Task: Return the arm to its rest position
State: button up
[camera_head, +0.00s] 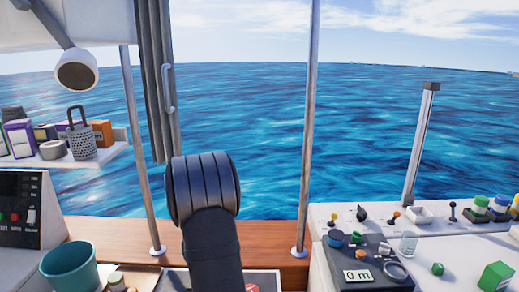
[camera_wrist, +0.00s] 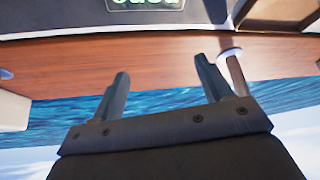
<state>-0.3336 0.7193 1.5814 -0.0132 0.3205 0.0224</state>
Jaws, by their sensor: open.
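My gripper (camera_wrist: 161,72) shows in the wrist view with its two dark fingers apart and nothing between them. It is in front of the wooden ledge (camera_wrist: 150,62), and blue water shows between and beside the fingers. In the head view my black arm (camera_head: 212,250) stands up from the bottom centre in front of the ledge. My gripper's fingers cannot be made out there.
Metal posts (camera_head: 307,130) stand on the ledge beside my arm. A teal bucket (camera_head: 70,268) is at lower left, below a shelf (camera_head: 110,152) of small goods. A white counter (camera_head: 455,250) at right holds a dark panel (camera_head: 345,262), jars and green blocks.

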jog(key=s+d+m, duration=0.1)
jog(key=d, duration=0.5)
jog(key=s+d+f+m+h, duration=0.1)
jog(key=s+d, duration=0.1)
jog(key=d, duration=0.4)
jog(key=s+d+m, duration=0.1)
jog(key=d, duration=0.5)
jog(key=shift+s+f+h, duration=0.25)
jog(key=shift+f+h, duration=0.05)
jog(key=shift+f, duration=0.05)
jog(key=w+d+r+m, duration=0.1)
jog(key=d+r, duration=0.1)
jog(key=d, duration=0.3)
jog(key=shift+w+r+h, duration=0.15)
jog(key=shift+r+h, duration=0.25)
jog(key=shift+d, duration=0.1)
